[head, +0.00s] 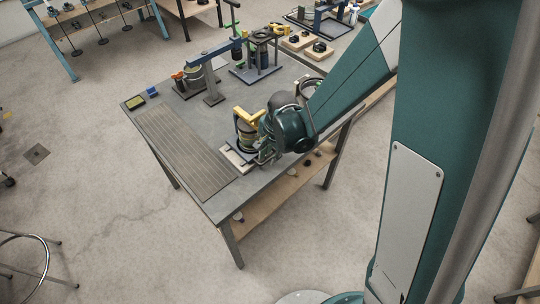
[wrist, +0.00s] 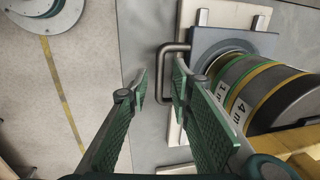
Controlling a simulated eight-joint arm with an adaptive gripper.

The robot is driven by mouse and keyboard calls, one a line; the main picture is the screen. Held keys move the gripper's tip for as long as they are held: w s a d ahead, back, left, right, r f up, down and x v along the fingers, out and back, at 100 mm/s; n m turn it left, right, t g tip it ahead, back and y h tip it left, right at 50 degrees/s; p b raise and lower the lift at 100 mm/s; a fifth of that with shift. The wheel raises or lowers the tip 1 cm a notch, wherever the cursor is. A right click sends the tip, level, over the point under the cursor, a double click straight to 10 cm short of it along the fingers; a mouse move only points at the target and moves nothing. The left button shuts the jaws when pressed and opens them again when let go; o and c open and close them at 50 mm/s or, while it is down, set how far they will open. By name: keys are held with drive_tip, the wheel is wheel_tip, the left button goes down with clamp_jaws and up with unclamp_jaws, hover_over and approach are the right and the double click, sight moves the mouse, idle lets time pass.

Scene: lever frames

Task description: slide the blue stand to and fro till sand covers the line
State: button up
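The blue-grey stand (wrist: 258,42) shows in the wrist view on a pale board (wrist: 243,14). A dark loop handle (wrist: 161,70) sticks out from its left side. A banded cylinder (wrist: 270,90) with labels "1 m" and "4 m" stands over it. In the head view the cylinder (head: 245,134) is under a yellow bracket (head: 250,116) near the table's front edge. My gripper (wrist: 160,88) is open, with one finger on each side of the handle's bar and gaps showing. It also shows in the head view (head: 264,157), beside the cylinder. I cannot make out sand or a line.
A ribbed mat (head: 185,150) covers the table's left part. A small yellow-and-black tray (head: 135,102) and a blue block (head: 153,92) sit at the far left corner.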

drive_tip(key=shift+c, duration=0.6)
clamp_jaws()
drive_tip(key=shift+w+d+b, duration=1.05)
drive_tip(key=shift+w+d, duration=1.9)
drive_tip(key=shift+w, duration=0.05)
unclamp_jaws()
drive_tip(key=shift+d, duration=0.1)
drive_tip(key=shift+o, duration=0.6)
wheel_tip(320, 180, up, 12)
drive_tip(key=s+d, duration=0.1)
drive_tip(key=shift+s+d, duration=0.2)
drive_tip(key=shift+d, duration=0.05)
